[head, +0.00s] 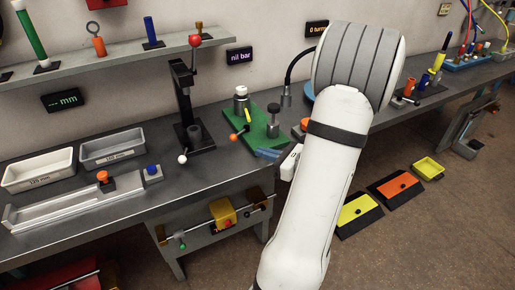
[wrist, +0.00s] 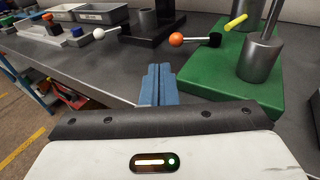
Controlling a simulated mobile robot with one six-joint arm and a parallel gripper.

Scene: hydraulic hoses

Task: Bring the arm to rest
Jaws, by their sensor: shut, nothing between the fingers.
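My arm shows in the head view as a white, jointed limb with a black band, raised over the front of the bench at centre right. My gripper (head: 267,153) shows as blue fingertips to the left of the arm, by the front corner of the green base plate (head: 262,147). In the wrist view my gripper (wrist: 158,84) has its two blue fingers together with nothing between them. The green plate (wrist: 235,95) lies just beyond and to the right of the fingers. Whether the fingertips touch anything cannot be told.
The grey bench (head: 80,215) carries a black press (head: 190,105) with a red ball, two trays (head: 113,146) and a long slide fixture (head: 75,205). Metal cylinders stand on the green plate. Yellow and orange floor pedals (head: 358,213) lie right of my arm. Open floor lies beyond.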

